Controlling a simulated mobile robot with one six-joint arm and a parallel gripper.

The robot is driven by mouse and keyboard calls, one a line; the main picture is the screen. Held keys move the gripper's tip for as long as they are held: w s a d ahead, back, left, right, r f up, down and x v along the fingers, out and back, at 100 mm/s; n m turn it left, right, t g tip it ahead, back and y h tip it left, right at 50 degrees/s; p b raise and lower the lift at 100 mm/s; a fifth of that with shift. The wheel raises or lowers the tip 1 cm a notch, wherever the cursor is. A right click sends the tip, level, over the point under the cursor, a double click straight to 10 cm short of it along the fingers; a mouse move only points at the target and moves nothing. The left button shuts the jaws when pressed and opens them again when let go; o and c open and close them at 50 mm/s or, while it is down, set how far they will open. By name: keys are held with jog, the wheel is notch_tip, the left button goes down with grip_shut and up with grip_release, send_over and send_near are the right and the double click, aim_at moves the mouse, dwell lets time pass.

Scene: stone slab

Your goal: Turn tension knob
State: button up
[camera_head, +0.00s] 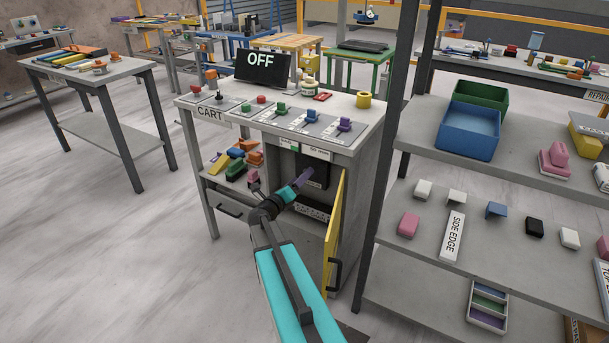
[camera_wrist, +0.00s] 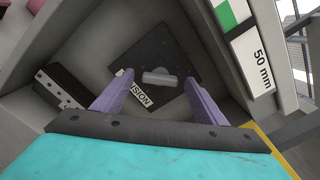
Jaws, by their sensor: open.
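The tension knob (camera_wrist: 160,77) is a small grey bar handle on a dark plate (camera_wrist: 178,50) inside the cart's open compartment, seen in the wrist view. A white label (camera_wrist: 142,92), partly covered by a finger and reading "...SION", is beside it. My gripper (camera_wrist: 158,84) is open, with its purple fingers on either side of the knob in the picture; I cannot tell whether they touch it. In the head view, my gripper (camera_head: 303,178) reaches into the compartment in front of the dark plate (camera_head: 313,166). The knob is not clearly visible there.
The yellow door (camera_head: 335,225) stands open just right of my arm. The cart top (camera_head: 335,103) carries several coloured knobs and an "OFF" sign (camera_head: 262,68). A shelf rack (camera_head: 460,240) stands close on the right. A labelled black block (camera_wrist: 62,88) is left of the plate.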

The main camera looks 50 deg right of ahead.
jog(key=shift+x, duration=1.8)
jog(key=shift+c, duration=0.5)
jog(key=c, duration=1)
jog(key=shift+o, duration=0.2)
